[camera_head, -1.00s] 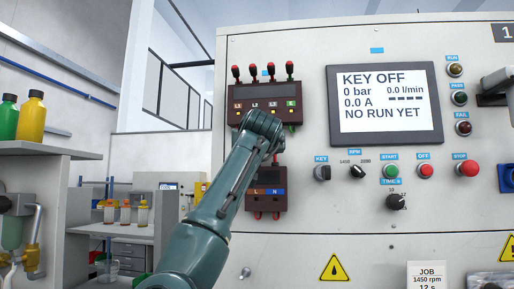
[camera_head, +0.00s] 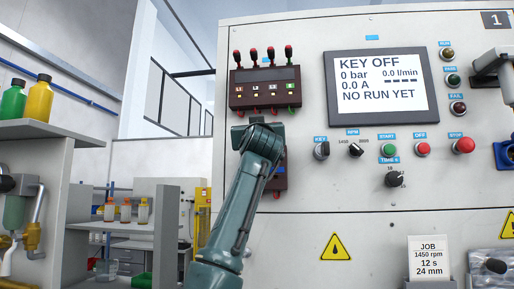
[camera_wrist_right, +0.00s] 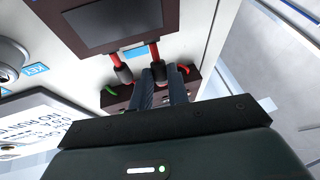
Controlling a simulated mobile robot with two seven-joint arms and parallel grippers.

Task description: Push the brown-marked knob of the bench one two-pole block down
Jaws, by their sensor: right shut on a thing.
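The two-pole block (camera_head: 279,181) is mostly hidden behind my right arm in the head view. In the right wrist view, which is upside down, its brown housing (camera_wrist_right: 171,15) and dark window are at the top, with two red-stemmed, dark-tipped knobs pointing down the picture. The brown-marked knob (camera_wrist_right: 154,52) is the one on the right there; the other knob (camera_wrist_right: 120,70) stands free beside it. My right gripper (camera_wrist_right: 161,74) is shut on the brown-marked knob's dark tip. The brown mark is not readable. My left gripper is not in view.
The four-pole block (camera_head: 265,101) with red-tipped knobs sits just above my right wrist. The display (camera_head: 381,87) reads KEY OFF. The key switch (camera_head: 321,150) and buttons lie to the right. A shelf with bottles (camera_head: 39,97) stands at the left.

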